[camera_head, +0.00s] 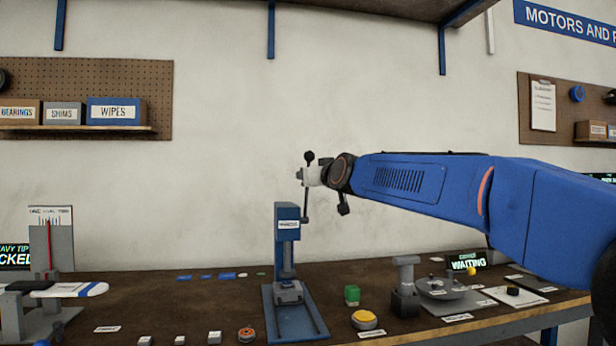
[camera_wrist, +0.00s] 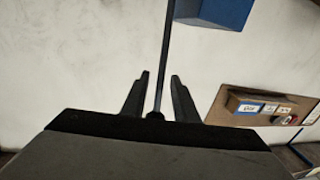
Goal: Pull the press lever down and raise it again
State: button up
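The press (camera_head: 287,240) stands on the bench as a blue column on a blue base plate. Its thin dark lever (camera_head: 306,205) rises upright beside the column head, up to my gripper. My gripper (camera_head: 308,175) is at the lever's upper end, above the press. In the wrist view the lever rod (camera_wrist: 161,60) runs between the two fingers of my gripper (camera_wrist: 159,76), with a gap on each side. The dark knob (camera_wrist: 155,115) sits deep between the fingers near the palm. The fingers are apart and do not appear to touch the rod.
A yellow button (camera_head: 364,319), a green block (camera_head: 352,294) and a grey stand (camera_head: 405,290) are right of the press. Small white blocks (camera_head: 215,337) and a round orange-topped part (camera_head: 246,334) lie left. The space above the bench left of the press is clear.

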jog(key=shift+w+a, duration=0.2)
jog(key=shift+w, duration=0.15)
grip_shut()
dwell(1.3)
